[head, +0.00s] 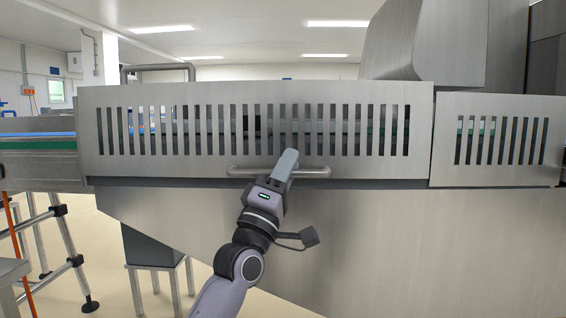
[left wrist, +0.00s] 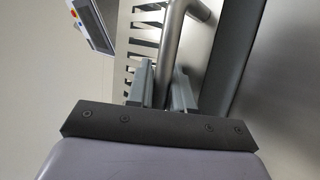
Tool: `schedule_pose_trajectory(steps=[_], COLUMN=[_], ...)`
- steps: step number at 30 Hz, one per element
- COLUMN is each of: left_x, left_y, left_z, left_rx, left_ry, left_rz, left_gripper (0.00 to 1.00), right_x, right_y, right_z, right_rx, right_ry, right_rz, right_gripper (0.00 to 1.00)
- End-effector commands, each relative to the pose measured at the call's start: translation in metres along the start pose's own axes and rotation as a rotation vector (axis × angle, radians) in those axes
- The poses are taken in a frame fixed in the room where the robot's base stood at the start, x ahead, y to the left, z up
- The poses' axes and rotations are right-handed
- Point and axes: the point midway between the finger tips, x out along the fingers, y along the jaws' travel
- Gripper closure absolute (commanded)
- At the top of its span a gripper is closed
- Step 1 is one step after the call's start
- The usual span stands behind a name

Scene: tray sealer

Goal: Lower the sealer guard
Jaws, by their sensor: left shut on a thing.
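The sealer guard (head: 255,98) is a wide slotted steel panel on the front of the machine in the head view. It stands upright, with its lower edge just above the machine's plain body panel. Its horizontal bar handle (head: 312,172) runs along the lower middle of the guard. My left gripper (head: 287,163) is at this handle and shut on it. In the left wrist view the handle bar (left wrist: 165,62) passes between the two fingers of my left gripper (left wrist: 163,85). The far finger is hidden in the head view. My right gripper is not in view.
A smaller slotted panel (head: 500,140) stands to the right of the guard. A conveyor (head: 40,145) with a green strip runs in at the left. A stool (head: 155,252) and a metal frame (head: 75,262) stand at the lower left. A control screen (left wrist: 92,22) shows in the left wrist view.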

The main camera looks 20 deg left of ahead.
Motion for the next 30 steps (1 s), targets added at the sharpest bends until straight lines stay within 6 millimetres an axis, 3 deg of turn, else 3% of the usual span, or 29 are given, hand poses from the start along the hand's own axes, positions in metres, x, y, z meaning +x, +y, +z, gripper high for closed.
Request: schedule_pose_trajectory(steps=[1, 14, 15, 16, 30], left_x=[-0.0133, -0.0135, -0.0135, -0.0135, -0.0131], left_y=[-0.0236, -0.0252, -0.0252, -0.0252, -0.0258], left_z=[0.0138, 0.0144, 0.0143, 0.0143, 0.0113], left_rx=[-0.034, -0.032, -0.032, -0.032, -0.030], left_ry=[-0.029, -0.029, -0.029, -0.029, -0.024], left_rz=[-0.056, -0.058, -0.058, -0.058, -0.060], left_gripper=[1.00, 1.00, 0.69, 0.59, 0.58], right_x=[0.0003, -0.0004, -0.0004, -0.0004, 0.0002], right_y=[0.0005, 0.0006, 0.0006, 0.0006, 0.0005], right_z=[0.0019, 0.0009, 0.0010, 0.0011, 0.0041], right_rx=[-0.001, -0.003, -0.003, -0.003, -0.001], right_ry=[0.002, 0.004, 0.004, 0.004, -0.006], right_rz=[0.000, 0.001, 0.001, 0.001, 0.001], right_gripper=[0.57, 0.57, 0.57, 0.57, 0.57])
